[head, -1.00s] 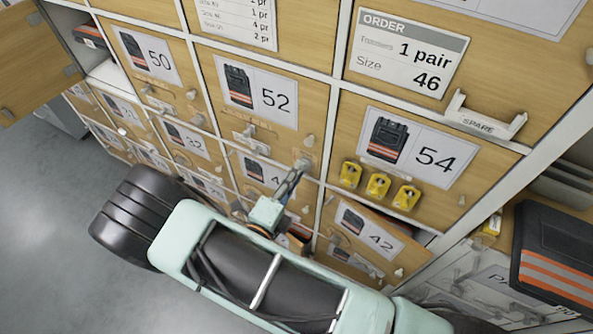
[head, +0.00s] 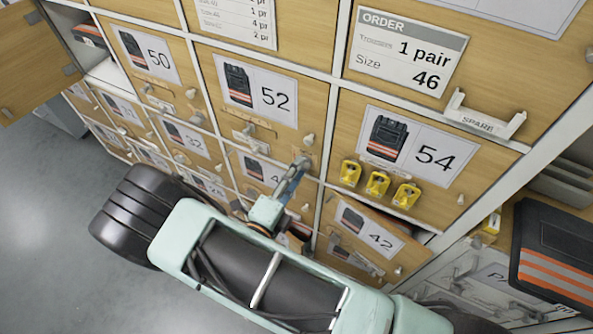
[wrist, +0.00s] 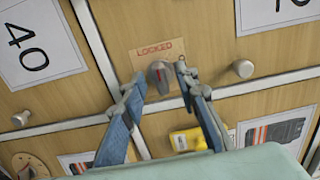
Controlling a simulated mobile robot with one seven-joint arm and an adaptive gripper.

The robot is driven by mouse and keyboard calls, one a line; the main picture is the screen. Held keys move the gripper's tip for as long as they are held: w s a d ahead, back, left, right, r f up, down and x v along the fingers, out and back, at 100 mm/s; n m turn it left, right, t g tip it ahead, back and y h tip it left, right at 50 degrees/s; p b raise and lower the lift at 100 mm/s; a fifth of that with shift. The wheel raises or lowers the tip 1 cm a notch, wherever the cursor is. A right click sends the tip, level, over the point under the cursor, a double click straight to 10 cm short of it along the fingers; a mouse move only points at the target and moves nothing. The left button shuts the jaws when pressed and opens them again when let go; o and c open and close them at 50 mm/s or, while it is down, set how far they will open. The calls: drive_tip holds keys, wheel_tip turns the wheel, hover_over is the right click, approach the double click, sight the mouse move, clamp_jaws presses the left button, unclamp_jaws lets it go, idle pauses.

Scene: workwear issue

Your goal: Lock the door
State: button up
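A grey turn knob (wrist: 160,76) sits at the lower left of a wooden locker door (wrist: 205,58), just under red lettering reading LOCKED. My gripper (wrist: 160,74) is open in the wrist view, one blue finger on each side of the knob; a gap shows on both sides, so I see no firm hold. In the head view my gripper (head: 297,170) is up against the locker wall, right of the middle column, and its fingers partly hide what they face. The door's number is mostly cut off in the wrist view.
A round door pull (wrist: 243,68) stands right of the knob. A yellow tag (wrist: 186,140) hangs just below. Door 42 (head: 340,240) stands slightly ajar. An open door (head: 35,60) juts out at upper left. Folded dark clothing (head: 555,250) lies at right.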

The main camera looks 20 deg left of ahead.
drive_tip(key=s+a, duration=0.1)
drive_tip(key=s, duration=1.1)
